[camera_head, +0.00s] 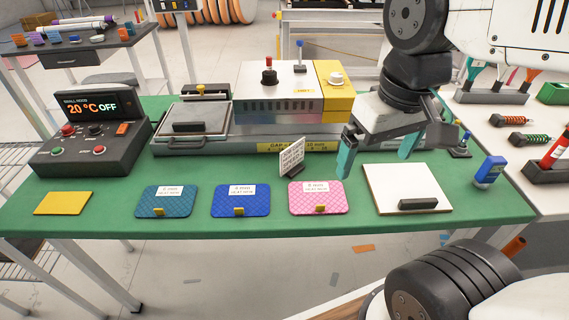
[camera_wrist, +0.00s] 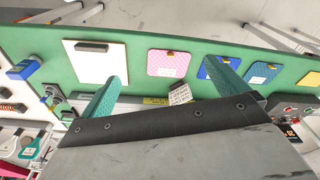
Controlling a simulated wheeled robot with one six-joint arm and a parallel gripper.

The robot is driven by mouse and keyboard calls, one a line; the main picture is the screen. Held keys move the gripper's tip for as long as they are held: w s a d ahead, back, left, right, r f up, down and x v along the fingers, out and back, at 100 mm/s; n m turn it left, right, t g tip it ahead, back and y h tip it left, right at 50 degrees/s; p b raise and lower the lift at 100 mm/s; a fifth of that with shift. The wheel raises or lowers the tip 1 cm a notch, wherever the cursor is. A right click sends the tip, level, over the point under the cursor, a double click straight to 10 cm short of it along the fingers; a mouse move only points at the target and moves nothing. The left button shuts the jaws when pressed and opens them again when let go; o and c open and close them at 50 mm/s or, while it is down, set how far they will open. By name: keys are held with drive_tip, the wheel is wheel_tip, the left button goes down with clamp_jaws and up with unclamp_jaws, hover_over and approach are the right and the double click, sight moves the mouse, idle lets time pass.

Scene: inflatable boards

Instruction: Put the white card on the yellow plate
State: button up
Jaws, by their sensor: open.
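A small white card (camera_head: 292,156) with printed lines stands tilted in a dark holder on the green table, behind the pink board. It also shows in the wrist view (camera_wrist: 180,94), between my fingers in the picture. A flat yellow plate (camera_head: 63,203) lies at the table's front left. It shows at the right edge of the wrist view (camera_wrist: 309,80). My gripper (camera_head: 374,166) is open and empty, with teal fingers pointing down. It is above the table, to the right of the card and behind the white board.
Teal (camera_head: 166,201), blue (camera_head: 240,200) and pink (camera_head: 317,198) boards and a white board with a dark handle (camera_head: 385,190) line the front. A control box (camera_head: 92,142) and press (camera_head: 280,98) stand behind. A blue bottle (camera_head: 489,171) stands right.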

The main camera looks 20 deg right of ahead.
drive_tip(key=w+a+f+n, duration=0.1)
drive_tip(key=w+f+n, duration=0.15)
drive_tip(key=w, duration=1.15)
drive_tip(key=n+g, duration=0.1)
drive_tip(key=n, duration=0.1)
hover_over(293, 145)
wheel_tip(293, 145, down, 11)
drive_tip(key=shift+r, duration=0.15)
drive_tip(key=shift+w+a+f+n, duration=0.1)
drive_tip(key=shift+w+f+n, duration=0.05)
drive_tip(key=shift+f+n, duration=0.15)
wheel_tip(293, 145, down, 8)
drive_tip(key=shift+r, duration=0.15)
drive_tip(key=c, duration=0.8)
drive_tip(key=shift+c, duration=0.2)
